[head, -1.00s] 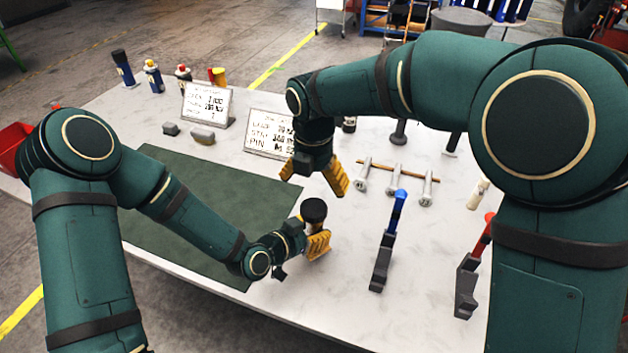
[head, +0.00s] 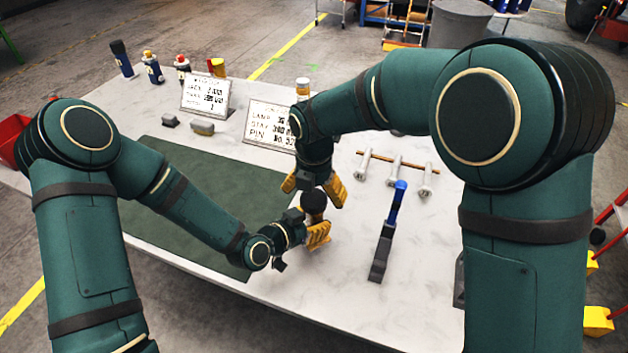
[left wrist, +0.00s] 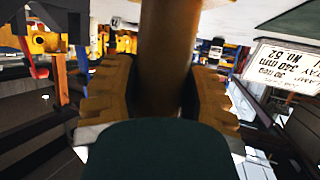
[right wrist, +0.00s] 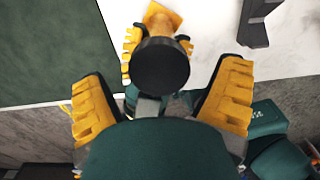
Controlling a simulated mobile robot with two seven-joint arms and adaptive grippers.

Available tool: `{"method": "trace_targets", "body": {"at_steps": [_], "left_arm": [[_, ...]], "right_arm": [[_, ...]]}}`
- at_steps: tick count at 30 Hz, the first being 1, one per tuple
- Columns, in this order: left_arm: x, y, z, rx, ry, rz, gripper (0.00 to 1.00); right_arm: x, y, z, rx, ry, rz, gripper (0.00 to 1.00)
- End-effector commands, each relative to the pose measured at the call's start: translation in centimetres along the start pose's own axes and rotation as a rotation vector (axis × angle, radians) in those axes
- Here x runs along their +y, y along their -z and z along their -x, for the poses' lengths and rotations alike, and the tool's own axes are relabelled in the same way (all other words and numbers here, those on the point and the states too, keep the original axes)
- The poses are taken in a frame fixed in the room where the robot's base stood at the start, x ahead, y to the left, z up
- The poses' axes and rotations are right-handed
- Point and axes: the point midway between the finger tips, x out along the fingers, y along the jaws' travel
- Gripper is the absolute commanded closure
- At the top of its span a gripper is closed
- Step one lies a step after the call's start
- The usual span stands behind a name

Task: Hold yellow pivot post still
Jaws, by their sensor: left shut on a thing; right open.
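The pivot post (left wrist: 165,60) shows as a brownish-yellow cylinder in the left wrist view. It carries a round black top (head: 313,201), seen from above in the right wrist view (right wrist: 160,66). A yellow piece (right wrist: 160,18) sticks out beyond that top. My left gripper (head: 306,229) is shut on the post, one finger on each side, below the black top. My right gripper (head: 313,190) is open above the black top, its fingers spread to either side and apart from it.
A blue-handled grey clamp (head: 385,235) stands to the right. Silver pins (head: 395,170) and a thin rod lie behind it. A green mat (head: 190,225) covers the table's left part. Two sign plates (head: 206,97) and several bottles (head: 152,68) stand at the back.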

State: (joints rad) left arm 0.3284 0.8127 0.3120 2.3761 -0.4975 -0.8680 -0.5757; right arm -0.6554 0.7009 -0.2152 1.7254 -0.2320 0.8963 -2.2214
Motion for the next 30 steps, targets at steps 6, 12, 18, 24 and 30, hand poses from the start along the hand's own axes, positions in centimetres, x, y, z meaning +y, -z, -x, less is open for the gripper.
{"method": "trace_targets", "body": {"at_steps": [6, 12, 18, 24, 30], "left_arm": [[0.0, 0.1, 0.0, 0.003, 0.000, -0.001, 1.00], [0.0, 0.1, 0.0, 0.003, 0.000, -0.001, 1.00], [0.0, 0.1, 0.0, 0.003, 0.000, -0.001, 1.00], [0.0, 0.1, 0.0, 0.003, 0.001, -0.001, 1.00], [0.0, 0.1, 0.0, 0.003, 0.001, -0.001, 1.00]], "right_arm": [[0.0, 0.0, -1.4, 0.000, 0.001, 0.001, 0.09], [0.0, 0.0, -1.5, -0.001, 0.000, 0.001, 0.09], [0.0, 0.0, -1.5, -0.001, 0.000, 0.001, 0.46], [0.0, 0.0, -1.5, -0.001, 0.000, 0.001, 0.83], [0.0, 0.0, -1.5, -0.001, 0.001, -0.083, 0.84]]}}
